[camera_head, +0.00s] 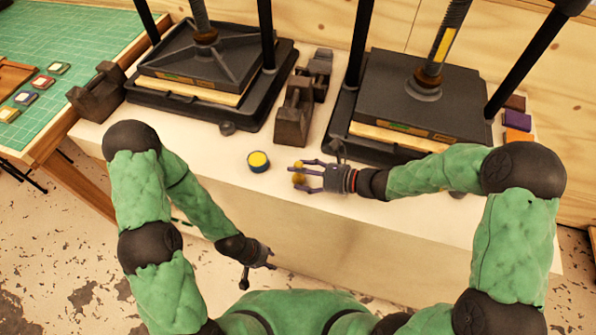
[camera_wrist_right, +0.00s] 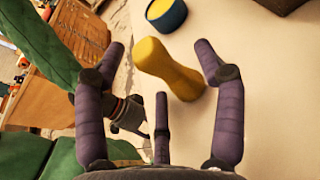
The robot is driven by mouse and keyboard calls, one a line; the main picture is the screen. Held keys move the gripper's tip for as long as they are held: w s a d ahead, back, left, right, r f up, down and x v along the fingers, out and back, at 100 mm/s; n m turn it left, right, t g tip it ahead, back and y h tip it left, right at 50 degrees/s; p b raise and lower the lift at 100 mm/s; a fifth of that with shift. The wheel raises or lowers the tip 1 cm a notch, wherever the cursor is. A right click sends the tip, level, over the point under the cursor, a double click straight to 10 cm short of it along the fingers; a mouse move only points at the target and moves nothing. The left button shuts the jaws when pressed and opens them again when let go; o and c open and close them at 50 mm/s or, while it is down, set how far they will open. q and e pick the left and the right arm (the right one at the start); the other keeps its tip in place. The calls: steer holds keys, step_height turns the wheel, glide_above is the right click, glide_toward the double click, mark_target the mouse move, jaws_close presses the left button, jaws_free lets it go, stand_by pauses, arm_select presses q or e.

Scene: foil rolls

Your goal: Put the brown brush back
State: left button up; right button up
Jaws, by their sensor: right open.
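A mustard-brown, waisted object (camera_head: 299,178), which looks like the brush, stands on the white bench top; its bristles are not seen. In the right wrist view it (camera_wrist_right: 168,68) is between and just beyond the spread fingers. My right gripper (camera_head: 300,174) is open around it, with no clear grip. A round dark blue pot with a yellow top (camera_head: 258,161) stands just left of it, and also shows in the right wrist view (camera_wrist_right: 166,12). My left gripper (camera_head: 258,275) is low, in front of the bench, with its fingers apart and empty.
Two black screw presses, left (camera_head: 205,70) and right (camera_head: 400,95), stand behind. Dark metal blocks (camera_head: 293,115) lie between them. Coloured pads (camera_head: 518,120) lie at right. A green cutting mat (camera_head: 75,35) covers the left table. The bench's front left is clear.

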steer(key=p+v, duration=0.2)
steer(key=v, duration=0.9)
